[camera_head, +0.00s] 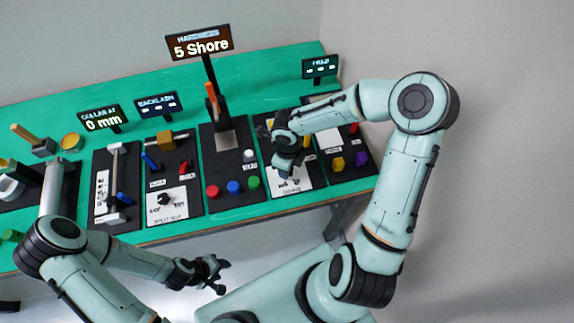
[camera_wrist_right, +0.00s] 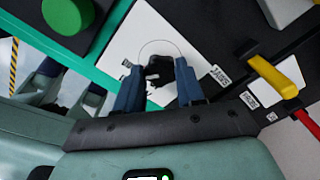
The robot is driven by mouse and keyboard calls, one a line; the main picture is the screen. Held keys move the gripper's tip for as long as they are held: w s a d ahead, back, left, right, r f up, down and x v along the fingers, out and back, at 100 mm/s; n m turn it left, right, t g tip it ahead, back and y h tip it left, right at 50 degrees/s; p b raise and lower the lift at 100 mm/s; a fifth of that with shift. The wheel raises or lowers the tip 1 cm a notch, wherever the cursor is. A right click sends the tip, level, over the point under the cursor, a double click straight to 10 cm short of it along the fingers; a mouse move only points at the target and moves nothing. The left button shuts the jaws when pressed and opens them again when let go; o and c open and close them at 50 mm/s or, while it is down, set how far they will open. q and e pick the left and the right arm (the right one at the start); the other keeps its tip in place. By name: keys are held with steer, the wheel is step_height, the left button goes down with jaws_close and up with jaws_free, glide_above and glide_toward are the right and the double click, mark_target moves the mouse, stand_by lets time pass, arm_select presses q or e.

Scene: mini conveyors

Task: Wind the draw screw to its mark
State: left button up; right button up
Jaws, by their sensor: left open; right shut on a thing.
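I cannot tell for certain that this is the draw screw. My right gripper (camera_head: 287,166) is over a white card on another panel, right of centre. In the right wrist view its blue fingers (camera_wrist_right: 160,84) are shut on a small black knob (camera_wrist_right: 159,70) above that card. My left gripper (camera_head: 221,276) is open and empty, low in front of the bench.
Red, blue and green buttons (camera_head: 233,187) stand left of my right gripper, under the "5 Shore" sign (camera_head: 200,44). A yellow lever (camera_wrist_right: 276,75) lies right of the knob in the wrist view.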

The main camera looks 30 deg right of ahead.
steer(key=shift+w+r+n, duration=0.1)
steer(key=shift+w+n, duration=0.05)
steer(key=shift+n, duration=0.85)
steer(key=o, duration=0.9)
steer(key=shift+c, duration=0.2)
steer(key=shift+o, duration=0.9)
